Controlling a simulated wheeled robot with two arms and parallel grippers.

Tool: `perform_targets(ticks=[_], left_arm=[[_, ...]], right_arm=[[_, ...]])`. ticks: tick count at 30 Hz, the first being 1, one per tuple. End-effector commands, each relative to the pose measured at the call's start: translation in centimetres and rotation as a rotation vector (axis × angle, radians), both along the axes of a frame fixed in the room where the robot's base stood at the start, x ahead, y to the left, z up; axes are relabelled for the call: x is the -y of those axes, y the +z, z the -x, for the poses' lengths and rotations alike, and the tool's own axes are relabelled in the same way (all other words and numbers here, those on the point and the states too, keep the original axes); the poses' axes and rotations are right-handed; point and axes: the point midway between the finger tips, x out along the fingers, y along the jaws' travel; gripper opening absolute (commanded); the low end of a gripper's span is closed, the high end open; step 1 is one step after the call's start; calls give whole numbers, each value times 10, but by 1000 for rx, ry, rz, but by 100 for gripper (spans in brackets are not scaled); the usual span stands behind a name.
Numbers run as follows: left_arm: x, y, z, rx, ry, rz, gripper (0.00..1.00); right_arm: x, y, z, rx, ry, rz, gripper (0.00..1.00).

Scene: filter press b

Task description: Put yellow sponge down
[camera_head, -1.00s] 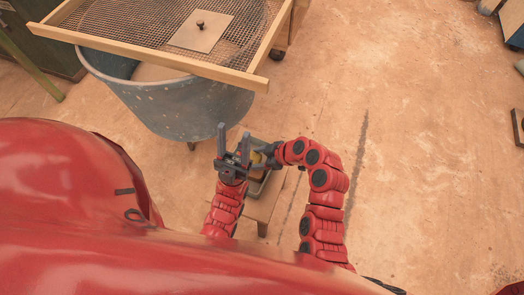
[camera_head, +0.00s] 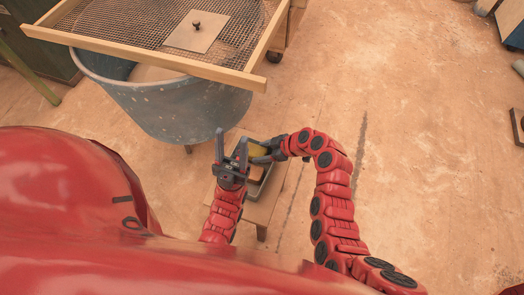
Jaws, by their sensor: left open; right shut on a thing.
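The yellow sponge (camera_head: 258,149) shows only in part, next to my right gripper (camera_head: 259,157). That gripper is shut on it, over a grey tray (camera_head: 266,182). I cannot tell whether the sponge touches the tray. The tray stands on a small wooden stool (camera_head: 258,213). A brownish-orange thing (camera_head: 256,172) lies in the tray below the sponge. My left gripper (camera_head: 231,142) is open and empty, pointing up just left of the tray, and it hides part of the tray's left side.
A large grey-blue tub (camera_head: 180,108) stands behind and left of the stool. A wood-framed mesh screen (camera_head: 130,28) with a square plate (camera_head: 198,30) lies over it.

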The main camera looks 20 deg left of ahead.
Motion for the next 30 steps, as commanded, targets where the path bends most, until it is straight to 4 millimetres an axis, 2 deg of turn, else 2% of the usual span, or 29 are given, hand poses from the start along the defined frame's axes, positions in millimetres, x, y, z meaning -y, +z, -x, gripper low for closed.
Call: perform_targets(ticks=[17,18,20,30], left_arm=[[0,-16,0,0,0,0,50],[0,-16,0,0,0,0,50],[0,-16,0,0,0,0,50],[0,-16,0,0,0,0,50]], right_arm=[[0,-13,1,-2,1,2,6],[0,-13,1,-2,1,3,71],[0,-13,1,-2,1,3,80],[1,-16,3,-7,3,7,80]])
